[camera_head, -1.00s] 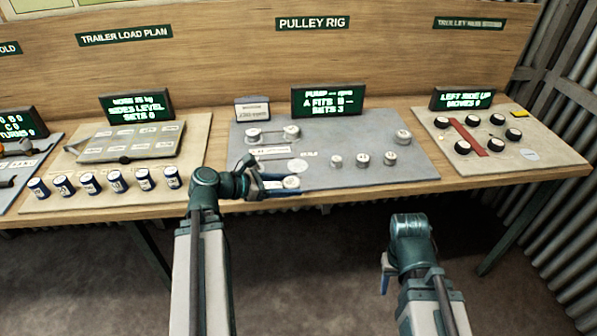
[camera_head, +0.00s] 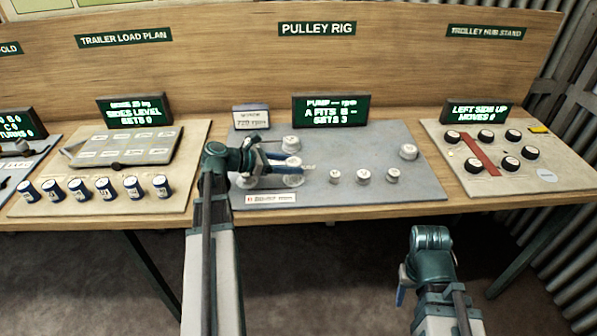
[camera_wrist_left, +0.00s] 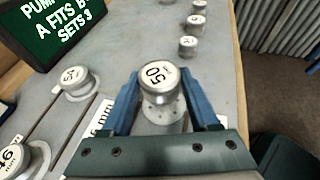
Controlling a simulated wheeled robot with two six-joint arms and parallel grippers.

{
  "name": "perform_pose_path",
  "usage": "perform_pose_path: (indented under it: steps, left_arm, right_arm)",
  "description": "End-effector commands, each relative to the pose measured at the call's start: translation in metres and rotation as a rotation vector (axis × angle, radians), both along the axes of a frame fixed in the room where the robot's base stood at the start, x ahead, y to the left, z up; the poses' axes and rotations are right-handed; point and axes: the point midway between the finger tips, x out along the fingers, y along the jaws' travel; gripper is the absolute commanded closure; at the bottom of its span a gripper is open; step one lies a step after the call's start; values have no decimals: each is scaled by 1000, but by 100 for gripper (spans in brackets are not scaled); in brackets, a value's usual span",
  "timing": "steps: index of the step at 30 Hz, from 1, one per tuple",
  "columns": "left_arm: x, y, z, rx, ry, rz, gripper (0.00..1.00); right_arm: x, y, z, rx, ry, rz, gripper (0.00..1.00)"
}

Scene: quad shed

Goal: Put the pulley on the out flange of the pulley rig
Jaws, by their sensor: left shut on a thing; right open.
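My left gripper (camera_head: 294,166) is shut on a small silver pulley (camera_wrist_left: 158,82) with a white top marked 50, seen between the blue fingers in the left wrist view. It is over the front left part of the grey pulley rig board (camera_head: 330,200), above a pale round disc (camera_head: 293,181). Whether the pulley touches anything below is unclear. A pulley-like part (camera_head: 291,143) stands just behind; it also shows in the left wrist view (camera_wrist_left: 75,82). Another (camera_wrist_left: 18,160) is partly cut off. I cannot tell which spot is the out flange. My right gripper (camera_head: 403,285) is open, below the table's front edge.
Several loose pulleys (camera_head: 363,176) stand on the board right of the gripper, with a larger one (camera_head: 409,152) behind. The display (camera_head: 331,109) and a small sign (camera_head: 251,117) stand at the back. Cans (camera_head: 108,188) are left. The board's front right is clear.

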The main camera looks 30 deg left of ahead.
Motion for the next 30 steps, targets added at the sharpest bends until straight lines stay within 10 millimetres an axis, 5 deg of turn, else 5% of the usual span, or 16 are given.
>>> perform_pose_path:
  steps: [14, 27, 28, 30]
  left_arm:
    - [-9, 10, -36, 0, -1, 7, 100]
    - [-10, 11, -39, 0, 0, 7, 100]
    - [-10, 11, -38, 0, 0, 7, 35]
    - [-10, 11, -38, 0, 0, 7, 23]
  right_arm:
    - [0, 0, -36, 0, 0, 1, 50]
    - [0, 0, -40, 0, 0, 1, 50]
    - [0, 0, -38, 0, 0, 1, 50]
    - [0, 0, -38, 0, 0, 1, 50]
